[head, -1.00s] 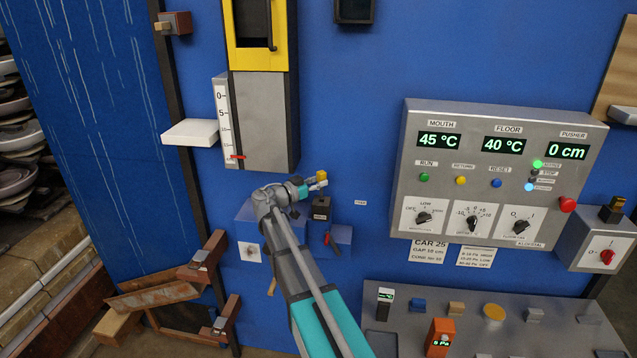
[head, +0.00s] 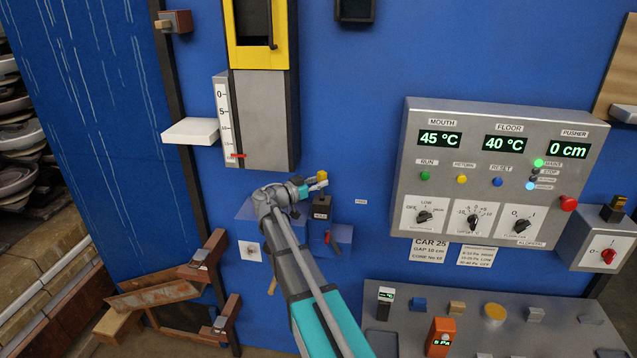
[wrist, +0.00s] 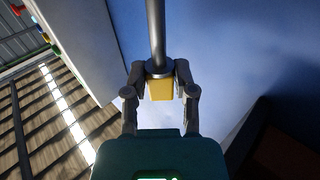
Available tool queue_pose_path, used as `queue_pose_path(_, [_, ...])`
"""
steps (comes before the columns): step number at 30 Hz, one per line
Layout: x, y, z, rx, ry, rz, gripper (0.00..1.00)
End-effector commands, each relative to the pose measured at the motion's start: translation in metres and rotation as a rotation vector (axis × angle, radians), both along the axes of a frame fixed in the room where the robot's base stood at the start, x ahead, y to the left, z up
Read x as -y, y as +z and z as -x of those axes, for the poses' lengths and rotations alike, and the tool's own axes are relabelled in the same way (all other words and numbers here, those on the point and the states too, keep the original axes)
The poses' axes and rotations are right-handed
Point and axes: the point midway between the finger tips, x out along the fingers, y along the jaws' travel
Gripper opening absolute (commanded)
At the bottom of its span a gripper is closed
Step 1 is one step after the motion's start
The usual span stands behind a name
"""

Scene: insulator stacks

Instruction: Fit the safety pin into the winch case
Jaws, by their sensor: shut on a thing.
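The safety pin shows in the wrist view as a yellow block (wrist: 161,90) with a grey collar and a grey rod running up out of frame. My gripper (wrist: 160,78) is shut on the yellow block. In the head view my gripper (head: 309,187) is in front of the blue wall, with the yellow end (head: 322,176) at its tip. Just below it are a blue box (head: 341,236) with a red lever and a dark block (head: 321,207) with a label. These look like the winch case. My arm partly covers the blue box at left, and no pin hole is visible.
A grey control panel (head: 500,110) stands out from the wall at right. A grey shelf (head: 465,325) with small items is below it. A grey housing (head: 262,120) and a white ledge (head: 190,132) are above left. The wall just right of my gripper is free.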

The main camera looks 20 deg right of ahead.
Motion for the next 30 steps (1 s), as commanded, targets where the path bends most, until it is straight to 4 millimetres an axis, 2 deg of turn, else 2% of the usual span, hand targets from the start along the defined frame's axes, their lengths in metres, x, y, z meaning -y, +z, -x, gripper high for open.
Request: queue_pose_path(30, [0.001,-0.019,0.000,0.000,-0.001,0.000,0.00])
